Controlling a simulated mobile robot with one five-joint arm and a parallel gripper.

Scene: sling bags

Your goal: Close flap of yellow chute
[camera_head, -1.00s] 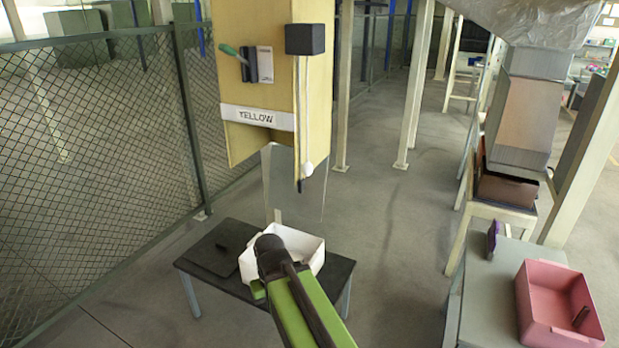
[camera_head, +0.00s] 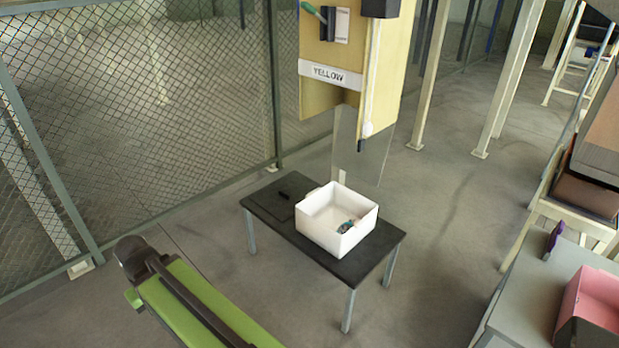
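The yellow chute (camera_head: 388,60) stands at the top centre, with a white label (camera_head: 330,74) reading YELLOW. A clear panel, which looks like its flap (camera_head: 372,160), hangs below the chute's lower opening. A pale cord or rod with a white knob (camera_head: 367,129) runs down the chute's right side from a black box (camera_head: 380,8). My green and black arm is at the lower left, apart from the chute. I cannot make out gripper fingers on it.
A white bin (camera_head: 318,232) with small items inside stands on a black table (camera_head: 372,262) below the chute. A wire fence (camera_head: 150,110) runs along the left. A grey table (camera_head: 530,300) with a pink bin (camera_head: 590,300) is at the right. Floor between the tables is clear.

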